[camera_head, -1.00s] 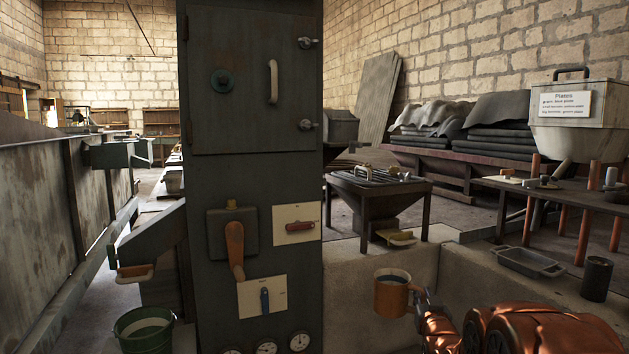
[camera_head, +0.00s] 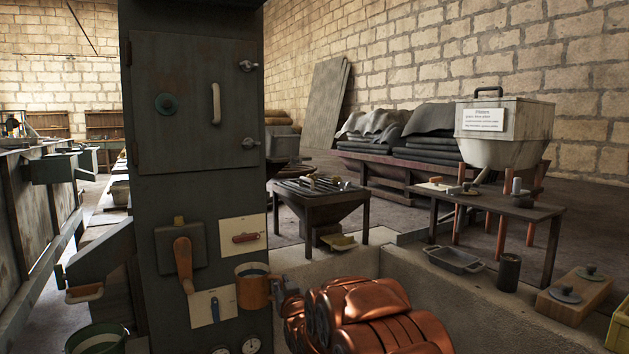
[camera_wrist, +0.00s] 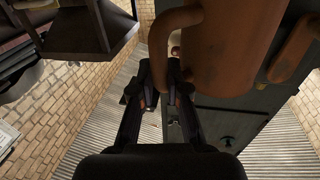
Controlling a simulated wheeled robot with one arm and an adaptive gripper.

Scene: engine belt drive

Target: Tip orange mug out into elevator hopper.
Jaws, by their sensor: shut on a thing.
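The orange mug (camera_head: 252,291) is upright in the head view, with a pale rim and dark contents just below it. It is in front of the lower right edge of a tall dark cabinet (camera_head: 195,120). My gripper (camera_head: 279,290) is shut on the mug's handle, at its right side. In the wrist view the mug (camera_wrist: 228,50) is large and close, and my fingers (camera_wrist: 172,88) close on its handle. A dark sloped hopper (camera_head: 100,250) sticks out from the cabinet's left side; its inside is hidden.
The cabinet front carries an orange crank (camera_head: 184,262), a red-handled switch (camera_head: 245,238) and gauges. A low hopper table (camera_head: 318,205) stands behind. At right are a bench (camera_head: 500,208), a tray (camera_head: 454,260) and a dark cylinder (camera_head: 509,271). A green bucket (camera_head: 97,338) stands lower left.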

